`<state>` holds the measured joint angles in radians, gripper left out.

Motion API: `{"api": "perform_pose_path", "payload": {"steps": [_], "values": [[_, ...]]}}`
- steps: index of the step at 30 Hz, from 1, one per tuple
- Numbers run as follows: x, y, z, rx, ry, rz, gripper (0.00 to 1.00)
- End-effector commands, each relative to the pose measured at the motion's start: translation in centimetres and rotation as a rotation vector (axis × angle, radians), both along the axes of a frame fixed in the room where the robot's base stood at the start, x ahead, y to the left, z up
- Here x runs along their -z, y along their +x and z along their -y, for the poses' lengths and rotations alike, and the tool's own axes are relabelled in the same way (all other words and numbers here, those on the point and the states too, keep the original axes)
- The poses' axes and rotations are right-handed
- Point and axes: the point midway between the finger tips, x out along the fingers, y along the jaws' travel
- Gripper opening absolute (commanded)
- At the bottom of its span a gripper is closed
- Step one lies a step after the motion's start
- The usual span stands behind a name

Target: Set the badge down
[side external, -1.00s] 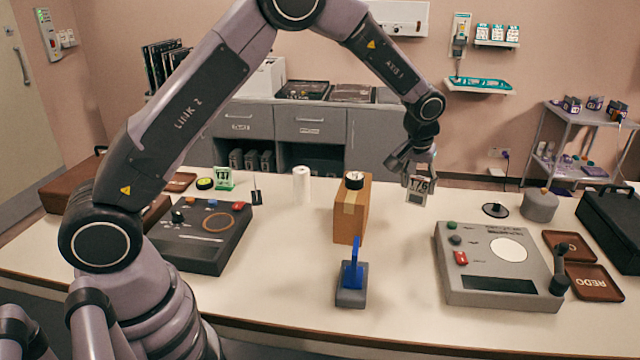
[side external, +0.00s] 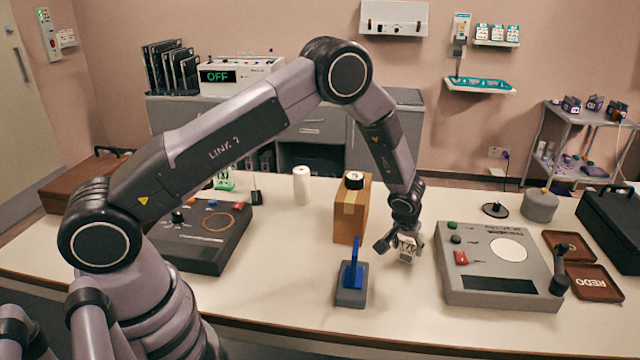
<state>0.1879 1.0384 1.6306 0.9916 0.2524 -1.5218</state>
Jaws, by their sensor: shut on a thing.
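The badge (side external: 407,249) is a small pale tag with dark print. My gripper (side external: 405,243) is shut on it, low over the table (side external: 400,310). The gripper fingers hide part of the badge.
A blue upright piece on a grey base (side external: 351,284) stands close on the left. The table front is clear.

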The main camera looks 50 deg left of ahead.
Motion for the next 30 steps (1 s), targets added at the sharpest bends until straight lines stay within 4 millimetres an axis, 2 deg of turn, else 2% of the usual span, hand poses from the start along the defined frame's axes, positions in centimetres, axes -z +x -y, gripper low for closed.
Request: {"api": "perform_pose_path", "payload": {"steps": [11, 12, 17, 26, 30], "values": [[0.6, 0.0, 0.0, 0.000, 0.000, 0.000, 0.21], [0.6, 0.0, 0.0, 0.000, 0.000, 0.001, 0.54], [0.6, 0.0, 0.0, 0.000, 0.000, 0.000, 0.75], [0.5, 0.0, 0.0, -0.001, 0.000, 0.001, 0.75], [-0.5, -0.3, 0.2, 0.000, 0.000, 0.002, 0.75]]}}
